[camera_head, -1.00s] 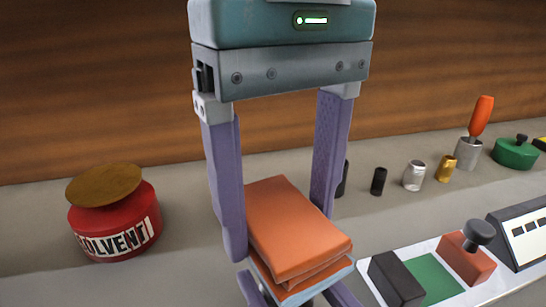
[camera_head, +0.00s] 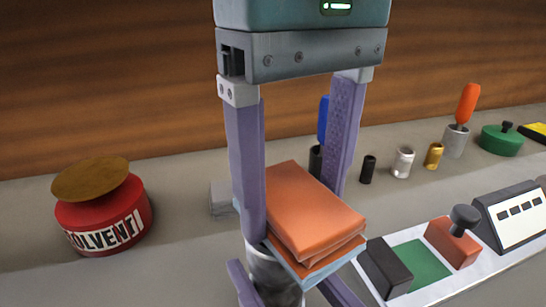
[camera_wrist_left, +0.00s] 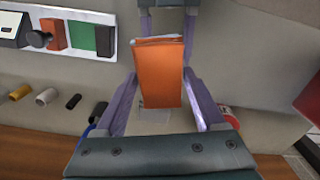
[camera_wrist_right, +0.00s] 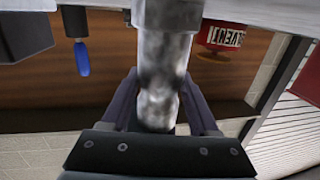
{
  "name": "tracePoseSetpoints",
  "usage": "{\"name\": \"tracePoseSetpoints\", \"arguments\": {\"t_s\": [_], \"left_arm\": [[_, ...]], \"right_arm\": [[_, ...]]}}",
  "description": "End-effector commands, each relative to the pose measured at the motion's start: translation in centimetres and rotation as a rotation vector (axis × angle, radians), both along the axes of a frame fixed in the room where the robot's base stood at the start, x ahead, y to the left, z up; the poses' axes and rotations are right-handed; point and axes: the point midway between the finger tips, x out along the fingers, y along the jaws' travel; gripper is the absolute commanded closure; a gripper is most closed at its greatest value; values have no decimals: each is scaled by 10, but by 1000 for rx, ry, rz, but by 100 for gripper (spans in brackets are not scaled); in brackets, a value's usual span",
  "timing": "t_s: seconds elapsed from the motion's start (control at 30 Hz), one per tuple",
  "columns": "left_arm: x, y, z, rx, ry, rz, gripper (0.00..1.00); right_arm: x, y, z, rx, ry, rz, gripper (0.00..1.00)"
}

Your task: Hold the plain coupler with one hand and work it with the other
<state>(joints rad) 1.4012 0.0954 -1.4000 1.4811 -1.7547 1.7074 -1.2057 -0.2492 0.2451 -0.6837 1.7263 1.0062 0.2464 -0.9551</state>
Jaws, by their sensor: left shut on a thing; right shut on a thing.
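The plain coupler, a mottled grey metal cylinder (camera_head: 268,272), stands roughly upright low in the head view. It also fills the middle of the right wrist view (camera_wrist_right: 163,65). My right gripper (camera_head: 291,290) is shut on it, one finger on each side. A folded orange cloth (camera_head: 312,212) with a pale blue underside lies just above the coupler and hides its top. My left gripper (camera_head: 292,222) reaches down from above and is shut on this cloth, which also shows in the left wrist view (camera_wrist_left: 160,75). Whether cloth and coupler touch is hard to tell.
A red solvent can (camera_head: 103,215) stands at left. A white board with a green pad (camera_head: 418,264), an orange block (camera_head: 452,243) and a dark block (camera_head: 386,270) lies at right. Small cylinders, including a silver one (camera_head: 402,162), line the back. A blue handle (camera_head: 323,120) stands behind.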

Motion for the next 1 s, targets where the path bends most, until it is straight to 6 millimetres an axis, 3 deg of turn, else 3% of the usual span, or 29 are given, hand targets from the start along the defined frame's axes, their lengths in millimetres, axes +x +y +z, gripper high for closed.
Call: {"name": "tracePoseSetpoints", "arguments": {"t_s": [0.03,0.43,0.8,1.0], "left_arm": [[1,-5,0,-1,0,-1,80],[-10,32,0,0,0,1,80],[1,-4,0,0,0,-1,80],[-4,14,0,0,0,1,80]], "right_arm": [[0,0,0,0,0,0,100],[0,0,0,0,0,0,100],[0,0,0,0,0,0,100],[0,0,0,0,0,0,100]]}}
